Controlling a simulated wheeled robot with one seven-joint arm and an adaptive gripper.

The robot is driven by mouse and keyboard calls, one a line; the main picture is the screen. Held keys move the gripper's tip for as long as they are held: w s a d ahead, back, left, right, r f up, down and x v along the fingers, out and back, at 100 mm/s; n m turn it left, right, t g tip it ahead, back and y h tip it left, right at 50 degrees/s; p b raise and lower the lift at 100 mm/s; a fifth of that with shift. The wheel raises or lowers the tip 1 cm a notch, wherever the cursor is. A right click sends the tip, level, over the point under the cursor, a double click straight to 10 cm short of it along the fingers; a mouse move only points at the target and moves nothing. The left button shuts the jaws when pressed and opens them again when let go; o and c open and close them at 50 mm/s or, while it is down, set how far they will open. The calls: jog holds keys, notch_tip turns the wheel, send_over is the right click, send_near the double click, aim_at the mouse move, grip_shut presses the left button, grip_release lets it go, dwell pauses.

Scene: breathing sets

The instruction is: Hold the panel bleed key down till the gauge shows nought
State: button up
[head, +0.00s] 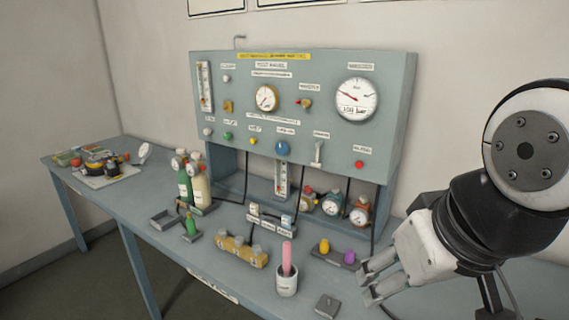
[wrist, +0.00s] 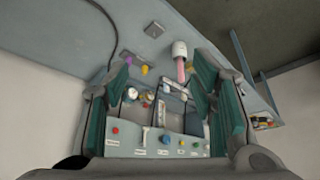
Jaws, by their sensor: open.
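The blue-grey panel (head: 230,90) stands at the back of the bench. A red button (head: 359,164) sits low on its right side under a small label too blurred to read surely; it looks like the bleed key. It also shows in the wrist view (wrist: 115,130). The large round gauge (head: 357,98) is above it, with a needle pointing up and left, off the dial's lower end, and a small readout I cannot read surely. My gripper (head: 366,280) is open and empty, low over the bench's right front, apart from the panel. Its fingers frame the wrist view (wrist: 160,88).
A pink rod in a white cup (head: 287,284), a grey box (head: 327,306) and a tray with yellow and purple knobs (head: 340,254) are near my gripper. Small gauges (head: 332,204) stand below the panel. A white lever (head: 318,152) and blue knob (head: 282,148) are left of the button.

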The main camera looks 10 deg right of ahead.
grip_shut()
dwell(1.1)
